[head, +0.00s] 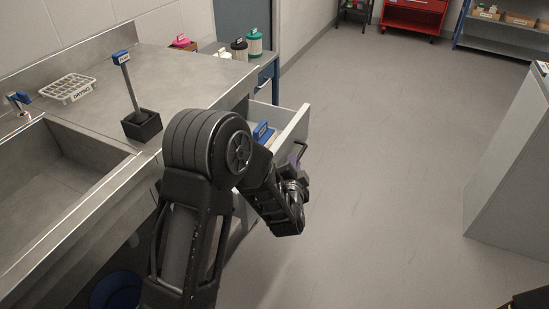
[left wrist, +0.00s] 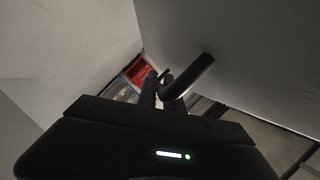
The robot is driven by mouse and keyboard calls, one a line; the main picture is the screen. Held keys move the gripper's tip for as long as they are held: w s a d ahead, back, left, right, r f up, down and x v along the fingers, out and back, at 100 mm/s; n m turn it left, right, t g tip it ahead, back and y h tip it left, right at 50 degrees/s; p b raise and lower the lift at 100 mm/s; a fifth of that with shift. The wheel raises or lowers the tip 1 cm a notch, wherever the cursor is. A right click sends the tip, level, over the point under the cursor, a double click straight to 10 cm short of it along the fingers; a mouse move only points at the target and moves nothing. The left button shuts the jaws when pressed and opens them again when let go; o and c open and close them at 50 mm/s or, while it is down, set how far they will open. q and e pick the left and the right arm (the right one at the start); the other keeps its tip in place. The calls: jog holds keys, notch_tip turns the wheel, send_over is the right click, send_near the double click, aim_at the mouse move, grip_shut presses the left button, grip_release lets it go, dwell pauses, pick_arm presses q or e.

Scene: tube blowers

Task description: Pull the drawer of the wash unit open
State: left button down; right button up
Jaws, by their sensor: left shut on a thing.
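The drawer (head: 296,124) of the wash unit (head: 185,72) stands partly pulled out, its pale front panel facing the aisle. A blue-topped item (head: 262,131) shows inside. My left arm hides the near part of the drawer. My left gripper (head: 298,165) is at the dark handle (head: 301,150) on the outer face of the front. In the left wrist view the handle (left wrist: 192,76) is a dark bar standing out from the drawer front (left wrist: 245,50), and the fingers of my left gripper (left wrist: 166,90) are shut on it. My right gripper does not show.
A sink basin (head: 55,180) is at the left. A black holder (head: 142,125) with an upright blue-headed tool and a white drying rack (head: 68,88) stand on the counter. A blue bin (head: 117,291) is below. The grey floor (head: 390,150) right of the drawer is clear up to a pale cabinet (head: 515,160).

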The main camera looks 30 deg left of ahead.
pick_arm(q)
jog(key=shift+d+f, duration=0.1)
jog(key=shift+d, duration=1.05)
jog(key=c, duration=1.5)
grip_release()
jog(key=v, duration=0.7)
jog(key=shift+s, duration=0.35)
jog(key=shift+d, duration=0.1)
